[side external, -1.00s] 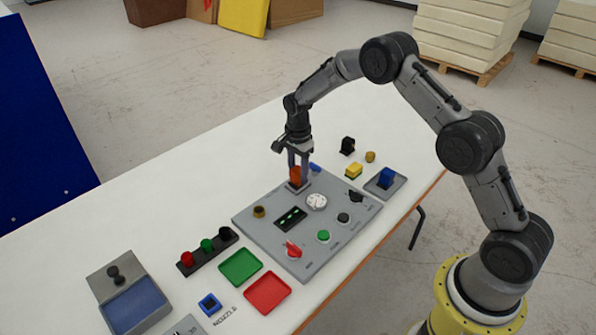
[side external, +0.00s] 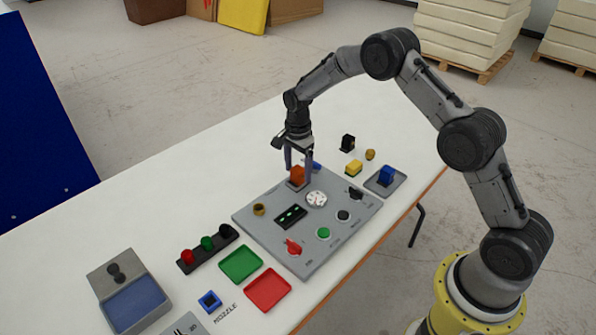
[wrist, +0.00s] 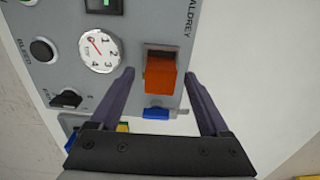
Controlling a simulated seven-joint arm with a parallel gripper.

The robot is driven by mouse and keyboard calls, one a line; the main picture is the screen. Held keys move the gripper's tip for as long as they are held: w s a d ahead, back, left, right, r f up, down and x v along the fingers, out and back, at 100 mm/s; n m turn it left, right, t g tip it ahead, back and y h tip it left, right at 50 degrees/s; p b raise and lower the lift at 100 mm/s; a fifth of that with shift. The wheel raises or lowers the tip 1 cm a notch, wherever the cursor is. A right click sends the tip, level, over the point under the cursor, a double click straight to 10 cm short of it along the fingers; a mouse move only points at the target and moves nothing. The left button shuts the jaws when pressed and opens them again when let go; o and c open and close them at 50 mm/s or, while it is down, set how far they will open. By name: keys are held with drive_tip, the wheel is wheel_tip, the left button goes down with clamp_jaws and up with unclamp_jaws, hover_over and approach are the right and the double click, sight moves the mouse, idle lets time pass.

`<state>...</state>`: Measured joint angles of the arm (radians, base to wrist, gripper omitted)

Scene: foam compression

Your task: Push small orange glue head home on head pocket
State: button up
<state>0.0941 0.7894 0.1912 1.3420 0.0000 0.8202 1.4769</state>
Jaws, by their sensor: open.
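The small orange glue head (side external: 297,175) stands at the far corner of the grey panel. It sits in or on the head pocket (side external: 296,185), of which only a rim shows below it. In the wrist view the orange head (wrist: 160,75) lies between the finger lines, with a strip of the pocket (wrist: 161,53) at its upper edge. My gripper (side external: 299,179) is open around the head, one finger on each side. In the wrist view both fingers (wrist: 158,78) are apart from it. I cannot tell how deep the head sits.
A blue piece (wrist: 158,113) lies close by the pocket. The white table behind is clear.

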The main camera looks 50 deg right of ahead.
wheel_tip(320, 180, up, 13)
wheel_tip(320, 180, up, 12)
drive_tip(key=t, duration=0.2)
hover_over(297, 169)
drive_tip(key=s+a, duration=0.1)
drive_tip(key=s, duration=0.2)
drive_tip(key=s+a+r+n+t, duration=0.2)
drive_tip(key=s+r+n, duration=0.1)
drive_tip(key=s+r, duration=0.75)
drive_tip(key=s+a+f+n+t, duration=0.15)
drive_tip(key=s+n, duration=0.45)
drive_tip(key=s, duration=0.9)
drive_tip(key=s+f+n, duration=0.8)
drive_tip(key=n, duration=0.1)
drive_tip(key=shift+s+a, duration=0.15)
